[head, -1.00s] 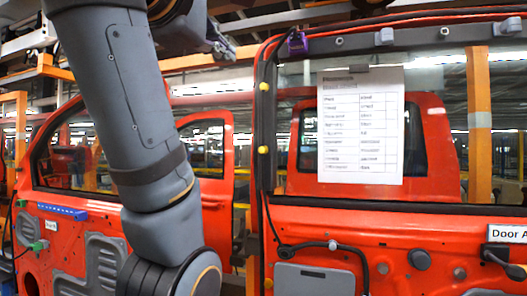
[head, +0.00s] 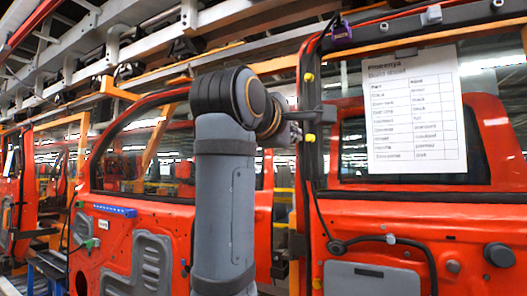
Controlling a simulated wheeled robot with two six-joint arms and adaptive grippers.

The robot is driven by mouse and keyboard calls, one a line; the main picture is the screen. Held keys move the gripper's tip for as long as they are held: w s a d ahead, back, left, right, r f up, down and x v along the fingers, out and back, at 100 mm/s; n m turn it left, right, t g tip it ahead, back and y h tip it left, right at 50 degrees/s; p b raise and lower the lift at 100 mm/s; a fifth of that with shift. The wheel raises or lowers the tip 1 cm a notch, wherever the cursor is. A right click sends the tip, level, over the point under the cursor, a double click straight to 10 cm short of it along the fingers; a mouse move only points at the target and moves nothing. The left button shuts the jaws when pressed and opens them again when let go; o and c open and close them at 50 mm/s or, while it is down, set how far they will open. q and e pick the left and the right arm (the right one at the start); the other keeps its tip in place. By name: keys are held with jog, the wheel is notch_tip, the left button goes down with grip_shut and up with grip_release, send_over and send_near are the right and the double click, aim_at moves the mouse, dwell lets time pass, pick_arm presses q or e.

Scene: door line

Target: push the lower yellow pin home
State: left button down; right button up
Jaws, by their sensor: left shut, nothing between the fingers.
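Two yellow pins stand out on the dark edge of the red door's window frame: an upper one (head: 309,77) and a lower one (head: 310,137). My left gripper (head: 328,113) is shut and empty. In the picture it lies across the dark frame, just above the lower pin and below the upper one. I cannot tell whether it touches the frame. My right gripper is not in view.
The red door (head: 460,225) carries a paper build sheet (head: 414,110) at its window. A black cable (head: 385,240) loops across its panel. Another red door (head: 120,240) with a blue strip stands to the left. A purple clamp (head: 341,34) sits at the frame's top.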

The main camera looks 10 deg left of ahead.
aim_at(308, 138)
pick_arm(q)
jog(key=p+x, duration=0.1)
jog(key=x, duration=0.1)
jog(key=p+x, duration=0.1)
jog(key=x, duration=0.1)
jog(key=p+x, duration=0.1)
jog(key=x, duration=0.2)
jog(key=shift+s+d+r, duration=0.1)
jog(key=shift+d+r, duration=0.15)
jog(key=shift+r, duration=0.05)
jog(key=shift+w+p, duration=0.25)
jog(key=shift+p, duration=0.05)
jog(key=shift+s, duration=0.15)
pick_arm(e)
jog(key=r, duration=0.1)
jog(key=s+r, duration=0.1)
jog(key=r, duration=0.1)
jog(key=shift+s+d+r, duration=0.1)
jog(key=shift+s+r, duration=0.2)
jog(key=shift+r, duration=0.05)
pick_arm(q)
jog(key=shift+s, duration=0.1)
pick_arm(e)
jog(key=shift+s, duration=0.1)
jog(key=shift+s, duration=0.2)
